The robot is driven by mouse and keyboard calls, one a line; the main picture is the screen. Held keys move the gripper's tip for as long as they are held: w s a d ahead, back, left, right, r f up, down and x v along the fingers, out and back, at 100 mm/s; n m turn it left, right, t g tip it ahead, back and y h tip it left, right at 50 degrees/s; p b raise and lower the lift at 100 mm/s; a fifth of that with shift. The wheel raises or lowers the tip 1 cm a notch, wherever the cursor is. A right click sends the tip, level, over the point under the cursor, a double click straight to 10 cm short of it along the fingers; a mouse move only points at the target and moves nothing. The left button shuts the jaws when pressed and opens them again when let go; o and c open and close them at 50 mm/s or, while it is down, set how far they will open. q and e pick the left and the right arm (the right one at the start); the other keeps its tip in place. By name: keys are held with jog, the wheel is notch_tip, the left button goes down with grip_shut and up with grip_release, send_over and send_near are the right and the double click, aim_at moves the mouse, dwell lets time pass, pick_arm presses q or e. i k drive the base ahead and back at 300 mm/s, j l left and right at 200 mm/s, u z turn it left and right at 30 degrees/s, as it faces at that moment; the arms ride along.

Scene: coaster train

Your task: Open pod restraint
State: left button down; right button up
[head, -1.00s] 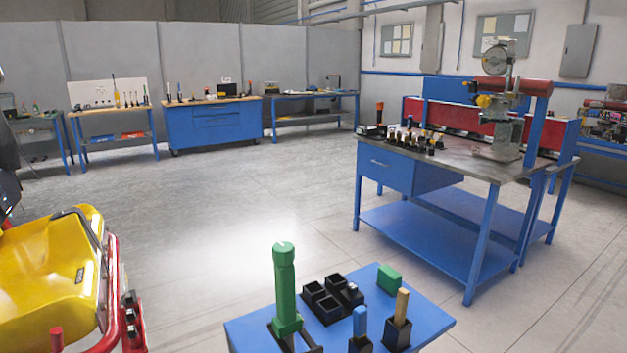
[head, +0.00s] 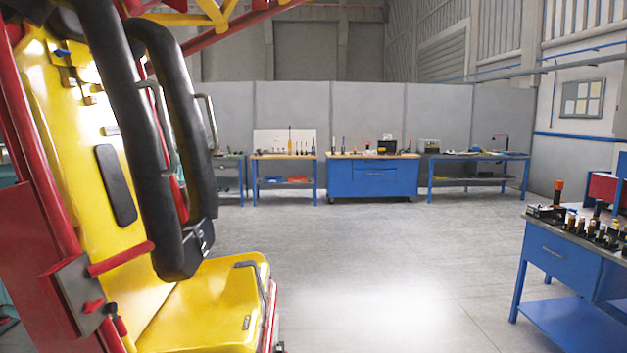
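The pod is a yellow seat (head: 215,305) in a red tube frame (head: 50,225) at the left of the head view. Its restraint (head: 137,130) is a pair of thick black padded bars that hang down in front of the yellow backrest (head: 75,120). The lower ends of the bars sit just above the seat, so the restraint looks lowered. Grey metal handles (head: 209,123) stick out from the bars. Neither of my grippers is in view.
A blue workbench (head: 560,265) with several small tools stands at the right. More blue benches (head: 372,178) line the grey partition (head: 370,110) at the back. The floor (head: 400,270) between the pod and the benches is clear.

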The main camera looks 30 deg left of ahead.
aim_at(176, 252)
jog(key=u, duration=1.6)
